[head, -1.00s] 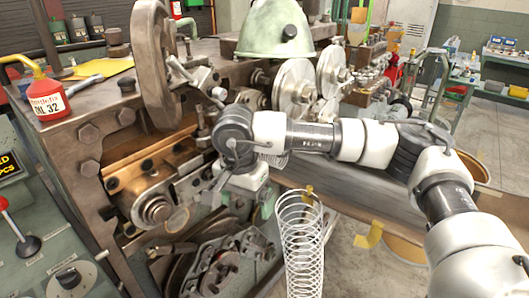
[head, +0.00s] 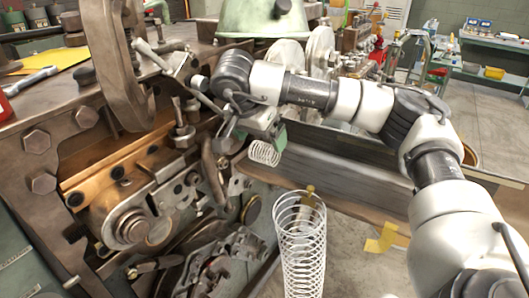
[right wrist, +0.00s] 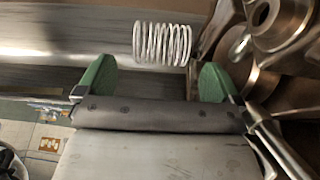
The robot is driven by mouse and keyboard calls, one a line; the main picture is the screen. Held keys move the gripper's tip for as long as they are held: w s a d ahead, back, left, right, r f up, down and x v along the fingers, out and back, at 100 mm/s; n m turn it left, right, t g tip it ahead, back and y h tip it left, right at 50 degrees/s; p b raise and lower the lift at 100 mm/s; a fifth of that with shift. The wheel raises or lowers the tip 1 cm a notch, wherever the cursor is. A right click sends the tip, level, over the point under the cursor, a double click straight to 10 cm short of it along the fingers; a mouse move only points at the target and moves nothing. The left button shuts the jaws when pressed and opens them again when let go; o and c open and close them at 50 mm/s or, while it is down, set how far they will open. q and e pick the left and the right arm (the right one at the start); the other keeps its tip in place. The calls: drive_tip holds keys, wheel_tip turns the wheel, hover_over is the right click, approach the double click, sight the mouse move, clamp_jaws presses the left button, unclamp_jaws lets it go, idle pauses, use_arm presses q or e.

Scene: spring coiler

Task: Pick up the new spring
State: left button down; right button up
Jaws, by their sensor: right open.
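A small white wire spring (head: 264,153) shows beside the machine's front, just below my right gripper (head: 258,134) in the head view. In the right wrist view the same spring (right wrist: 162,43) lies sideways beyond the fingertips, roughly centred across the gap. My right gripper (right wrist: 157,82) is open, with its green finger pads apart and nothing between them. I cannot tell what holds the spring up. My left gripper is in neither current view.
A tall, loose wire coil (head: 302,245) stands in front of the machine, below my right arm. The coiling machine's heavy metal body (head: 100,125) fills the left. A long metal beam (head: 345,190) runs right behind the coil. Open floor lies at right.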

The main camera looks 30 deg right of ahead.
sight(264, 145)
drive_tip(key=p+x, duration=0.1)
drive_tip(key=x, duration=0.3)
drive_tip(key=shift+d+f, duration=0.15)
drive_tip(key=shift+f, duration=0.2)
drive_tip(key=c, duration=1)
drive_tip(key=shift+r, duration=0.15)
